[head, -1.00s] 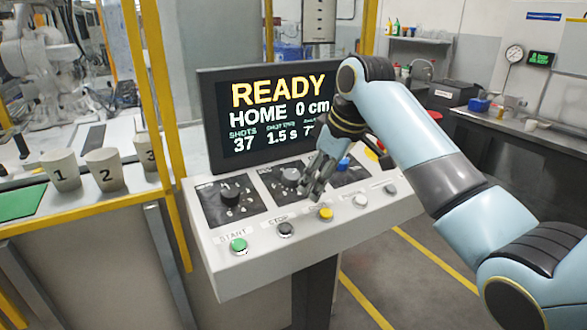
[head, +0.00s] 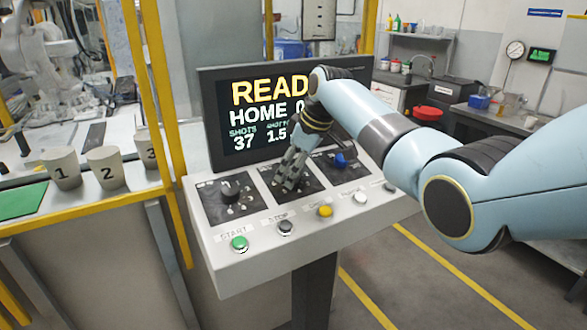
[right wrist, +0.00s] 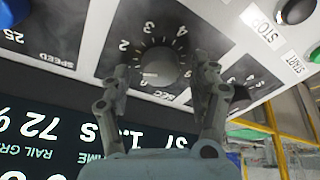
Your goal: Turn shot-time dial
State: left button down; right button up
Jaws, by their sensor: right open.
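A console (head: 222,278) carries three dials: a black one (head: 231,191) on the left, a grey one in the middle and a blue one (head: 341,160) on the right. My right gripper (head: 287,183) is open over the middle dial and hides most of it in the head view. The right wrist view shows the grey dial (right wrist: 160,72) between the spread fingers, with a number scale around it. I cannot tell whether the fingers touch it. The small dial labels are hard to read in the head view. My left gripper is not in view.
The screen (head: 242,110) behind the dials shows shots 37; my right arm covers its right part. A green START button (head: 239,243), dark STOP button (head: 286,228) and yellow button (head: 325,211) line the front. Numbered cups (head: 105,167) stand left, beyond a yellow post (head: 155,100).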

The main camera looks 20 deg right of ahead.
jog(key=shift+w+a+f, duration=0.1)
jog(key=shift+f, duration=0.25)
jog(key=c, duration=1.1)
jog(key=shift+c, duration=0.2)
